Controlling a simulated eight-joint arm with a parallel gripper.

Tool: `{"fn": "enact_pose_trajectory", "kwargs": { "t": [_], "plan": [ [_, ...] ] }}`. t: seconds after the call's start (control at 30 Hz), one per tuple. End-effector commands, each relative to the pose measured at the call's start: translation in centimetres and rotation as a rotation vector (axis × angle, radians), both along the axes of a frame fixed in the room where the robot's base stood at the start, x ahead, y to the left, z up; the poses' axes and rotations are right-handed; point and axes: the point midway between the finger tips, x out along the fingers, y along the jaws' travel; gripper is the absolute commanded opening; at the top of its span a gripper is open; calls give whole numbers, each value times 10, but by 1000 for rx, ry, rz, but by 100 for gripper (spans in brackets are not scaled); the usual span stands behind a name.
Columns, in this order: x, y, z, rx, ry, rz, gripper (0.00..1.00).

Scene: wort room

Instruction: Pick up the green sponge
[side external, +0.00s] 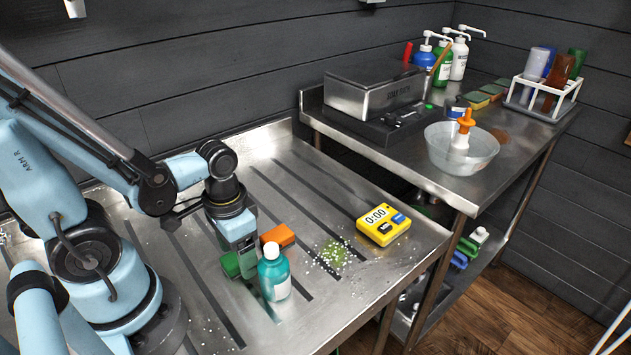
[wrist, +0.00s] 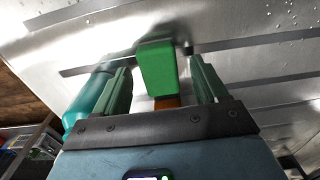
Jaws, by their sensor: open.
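The green sponge (wrist: 157,68) shows in the wrist view as a green block between the two fingers of my gripper (wrist: 159,72), with gaps on both sides. In the side view the sponge (side external: 230,265) is on the metal drainboard, partly hidden by my gripper (side external: 246,268). My gripper points down there, close by the sponge. The jaws are open and hold nothing. How far the fingertips reach down around the sponge is hard to tell.
A teal bottle (side external: 273,273) stands close to the gripper's right, and an orange block (side external: 277,236) lies just behind. A yellow timer (side external: 383,226) and scattered white grains (side external: 331,257) lie further right on the drainboard (side external: 300,185). The board's back middle is clear.

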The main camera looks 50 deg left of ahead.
Motion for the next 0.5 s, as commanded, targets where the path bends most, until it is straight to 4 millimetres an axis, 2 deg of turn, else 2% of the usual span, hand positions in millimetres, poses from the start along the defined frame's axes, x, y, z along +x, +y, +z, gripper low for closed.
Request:
{"fn": "enact_pose_trajectory", "kwargs": {
  "t": [0.17, 0.5],
  "plan": [
    [0, 0, 0, 0, 0, 0, 72],
    [0, 0, 0, 0, 0, 0, 20]
  ]
}}
